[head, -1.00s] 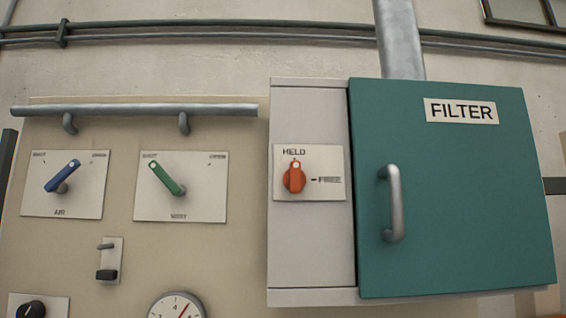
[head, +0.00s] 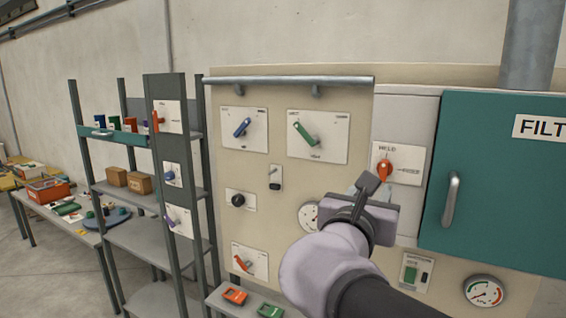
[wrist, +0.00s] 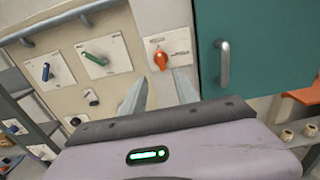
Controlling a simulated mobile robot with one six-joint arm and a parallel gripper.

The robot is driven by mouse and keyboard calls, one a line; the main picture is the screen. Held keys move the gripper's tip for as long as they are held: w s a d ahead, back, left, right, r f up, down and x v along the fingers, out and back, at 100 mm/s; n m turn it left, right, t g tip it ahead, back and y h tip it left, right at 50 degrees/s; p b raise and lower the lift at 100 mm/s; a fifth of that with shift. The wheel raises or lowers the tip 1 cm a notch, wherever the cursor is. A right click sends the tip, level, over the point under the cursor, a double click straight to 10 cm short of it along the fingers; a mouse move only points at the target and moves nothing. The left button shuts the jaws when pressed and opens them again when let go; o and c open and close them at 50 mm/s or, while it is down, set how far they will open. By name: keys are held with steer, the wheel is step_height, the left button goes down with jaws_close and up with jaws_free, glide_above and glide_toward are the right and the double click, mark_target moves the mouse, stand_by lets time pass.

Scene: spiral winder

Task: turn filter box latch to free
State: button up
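The filter box latch is an orange knob (head: 384,172) on a white plate left of the teal filter door (head: 480,220). My gripper (head: 371,186) is in front of the panel, just below and left of the knob in the head view, and partly covers the plate's lower edge. In the wrist view, my gripper's two fingers (wrist: 160,92) are apart with nothing between them. The knob (wrist: 160,60) shows just beyond the fingertips, not visibly touched.
A metal door handle (head: 451,200) sticks out right of the latch. A blue lever (head: 242,127) and a green lever (head: 303,133) are on the left panel under a grey rail (head: 290,80). A shelf rack (head: 150,235) stands further left.

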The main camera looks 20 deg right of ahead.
mark_target(383, 170)
steer(key=p+x, duration=0.1)
steer(key=x, duration=1.1)
steer(key=shift+w+d+p, duration=0.25)
steer(key=shift+d+p, duration=0.05)
jaws_close()
